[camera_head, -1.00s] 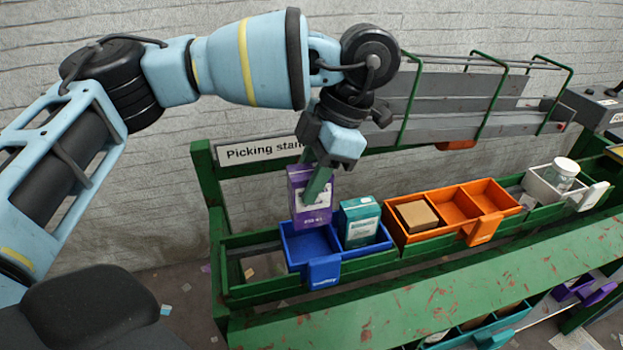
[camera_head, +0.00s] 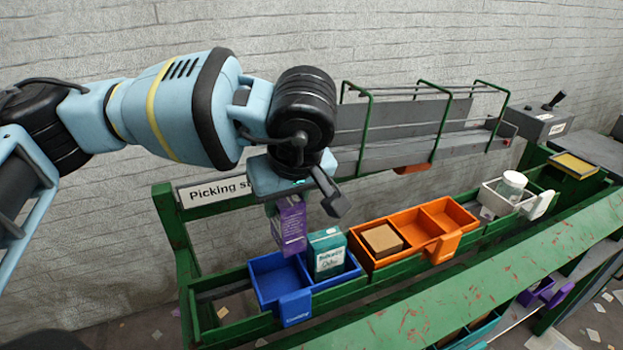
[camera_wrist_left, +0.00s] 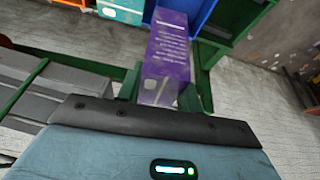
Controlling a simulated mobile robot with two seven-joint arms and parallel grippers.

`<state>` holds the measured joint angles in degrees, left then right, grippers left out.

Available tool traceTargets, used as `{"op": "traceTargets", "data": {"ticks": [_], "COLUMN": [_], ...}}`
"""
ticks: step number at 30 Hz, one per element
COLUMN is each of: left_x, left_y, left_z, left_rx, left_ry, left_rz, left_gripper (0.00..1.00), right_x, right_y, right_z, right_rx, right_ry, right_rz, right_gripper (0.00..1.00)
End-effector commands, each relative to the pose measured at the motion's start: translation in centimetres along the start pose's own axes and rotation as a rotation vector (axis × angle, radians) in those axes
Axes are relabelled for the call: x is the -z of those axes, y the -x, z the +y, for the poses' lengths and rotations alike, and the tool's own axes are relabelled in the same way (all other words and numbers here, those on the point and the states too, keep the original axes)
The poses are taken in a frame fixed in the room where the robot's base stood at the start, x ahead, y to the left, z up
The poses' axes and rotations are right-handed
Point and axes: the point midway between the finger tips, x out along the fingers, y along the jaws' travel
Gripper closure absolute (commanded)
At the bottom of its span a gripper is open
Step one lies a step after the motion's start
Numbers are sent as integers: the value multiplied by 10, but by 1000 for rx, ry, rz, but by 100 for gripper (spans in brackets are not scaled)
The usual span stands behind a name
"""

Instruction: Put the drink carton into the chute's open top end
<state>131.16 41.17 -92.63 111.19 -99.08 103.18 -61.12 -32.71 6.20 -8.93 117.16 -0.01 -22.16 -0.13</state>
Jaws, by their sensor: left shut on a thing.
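The purple carton (camera_head: 291,226), which looks like the drink carton, is held upright and slightly tilted above the blue bin (camera_head: 262,281). My left gripper (camera_head: 281,207) is shut on its upper part. In the left wrist view the carton (camera_wrist_left: 167,48) sits between the green fingers of the gripper (camera_wrist_left: 162,88). The grey chute (camera_head: 398,128) with green hoops runs behind the bins, right of the gripper. My wrist hides its left part, so I cannot tell its open end clearly. My right gripper is not in view.
A teal carton (camera_head: 327,252) stands in the blue bin's right compartment. An orange bin (camera_head: 410,223) holds a brown box (camera_head: 382,240). A glass jar (camera_head: 512,185) stands in a light grey bin farther right. The green stand (camera_head: 222,194) carries a sign.

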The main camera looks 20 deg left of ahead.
Motion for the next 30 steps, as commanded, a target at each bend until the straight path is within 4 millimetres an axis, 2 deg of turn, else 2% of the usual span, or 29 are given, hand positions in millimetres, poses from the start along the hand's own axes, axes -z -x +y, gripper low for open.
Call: {"op": "traceTargets", "data": {"ticks": [6,15,21,30], "left_x": [-1,-2,-2,-2], "left_y": [1,4,6,7], "left_z": [5,12,14,15], "left_rx": [-131,-277,-330,-344], "left_ry": [-312,-664,-795,-832], "left_rz": [-3,-4,-3,-4], "left_gripper": [85,85,85,85], "right_x": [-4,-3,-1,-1], "right_y": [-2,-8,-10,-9], "right_z": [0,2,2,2], "right_rx": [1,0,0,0], "right_ry": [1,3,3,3], "right_rz": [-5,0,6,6], "right_gripper": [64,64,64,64]}}
